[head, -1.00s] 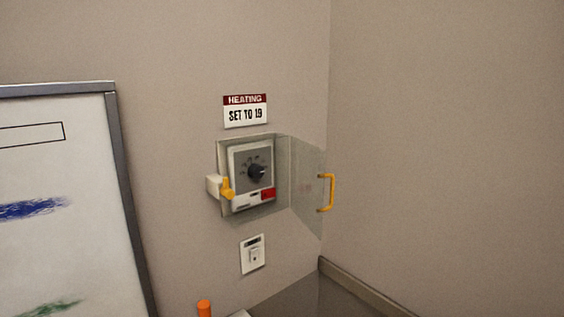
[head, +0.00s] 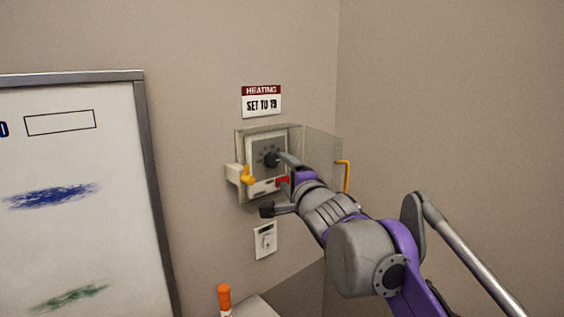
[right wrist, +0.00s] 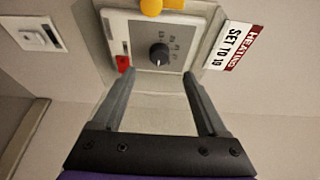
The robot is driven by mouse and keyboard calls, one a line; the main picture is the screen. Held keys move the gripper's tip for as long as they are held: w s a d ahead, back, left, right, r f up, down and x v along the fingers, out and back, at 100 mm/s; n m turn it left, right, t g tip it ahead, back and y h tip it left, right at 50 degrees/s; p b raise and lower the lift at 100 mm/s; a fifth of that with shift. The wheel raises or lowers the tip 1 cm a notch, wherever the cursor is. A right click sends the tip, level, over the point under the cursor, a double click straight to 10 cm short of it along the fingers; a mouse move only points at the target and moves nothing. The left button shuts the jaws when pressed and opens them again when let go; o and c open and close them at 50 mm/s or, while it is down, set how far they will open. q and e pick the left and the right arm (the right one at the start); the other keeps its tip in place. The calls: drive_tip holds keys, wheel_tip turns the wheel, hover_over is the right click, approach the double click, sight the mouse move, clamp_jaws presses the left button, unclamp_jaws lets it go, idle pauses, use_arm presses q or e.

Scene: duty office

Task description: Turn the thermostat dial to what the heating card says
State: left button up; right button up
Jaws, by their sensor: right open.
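The heating card (head: 261,103) on the wall reads "HEATING SET TO 19"; it also shows in the right wrist view (right wrist: 234,46). Below it is the thermostat (head: 256,146) in a wall box with its clear cover swung open to the right. Its dark dial (head: 270,159) shows between my fingers in the right wrist view (right wrist: 159,54); the pointer setting is too small to read. My right gripper (head: 276,184) is open in front of the thermostat, one finger near the dial, the other lower. I cannot tell whether it touches. My left gripper is not in view.
The open clear cover with a yellow handle (head: 346,176) stands right of my right gripper. A yellow latch (head: 248,175) is at the box's left. A wall switch (head: 265,240) is below. A whiteboard (head: 75,150) is at left, and an orange-capped object (head: 224,297) is at the bottom.

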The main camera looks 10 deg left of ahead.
sight(274, 161)
drive_tip(key=p+x, duration=0.2)
drive_tip(key=x, duration=0.6)
drive_tip(key=shift+w, duration=0.15)
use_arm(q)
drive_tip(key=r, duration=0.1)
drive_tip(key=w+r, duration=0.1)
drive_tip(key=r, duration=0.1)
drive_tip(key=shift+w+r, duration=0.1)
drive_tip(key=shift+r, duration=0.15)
use_arm(e)
clamp_jaws()
